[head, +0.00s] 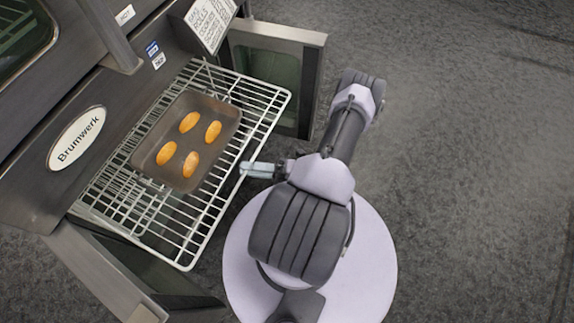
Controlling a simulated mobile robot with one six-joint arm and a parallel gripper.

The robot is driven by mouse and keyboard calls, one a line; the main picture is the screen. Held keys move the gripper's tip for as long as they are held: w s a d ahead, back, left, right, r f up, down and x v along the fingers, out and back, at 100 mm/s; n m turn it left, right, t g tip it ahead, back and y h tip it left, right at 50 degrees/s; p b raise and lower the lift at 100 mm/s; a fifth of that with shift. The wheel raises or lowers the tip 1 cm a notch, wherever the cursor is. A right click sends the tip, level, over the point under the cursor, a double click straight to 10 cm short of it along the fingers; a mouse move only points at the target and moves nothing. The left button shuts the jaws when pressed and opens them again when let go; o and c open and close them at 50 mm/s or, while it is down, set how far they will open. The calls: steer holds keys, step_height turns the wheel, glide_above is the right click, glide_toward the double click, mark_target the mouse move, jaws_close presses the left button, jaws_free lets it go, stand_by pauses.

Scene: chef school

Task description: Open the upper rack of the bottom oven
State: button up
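The white wire rack (182,248) sticks well out of the bottom oven (40,185), between its two open doors. A brown baking tray (222,120) with several orange-brown oblong pieces of food lies on the rack. My gripper (243,168) is at the right of the rack, its pale fingers pointing left toward the rack's front edge. The fingertips look close to that edge, but I cannot tell whether they touch it. I cannot tell whether the fingers are open or shut. The inside of the oven and any lower rack are hidden.
One glass-paned oven door (312,85) stands open at the upper right of the rack. The other open door (110,265) is at the lower left. An upper oven (70,40) is above. The grey floor (470,160) to the right is clear.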

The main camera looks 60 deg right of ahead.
steer(key=v, duration=1.6)
steer(key=shift+s+d, duration=0.15)
steer(key=shift+s, duration=0.1)
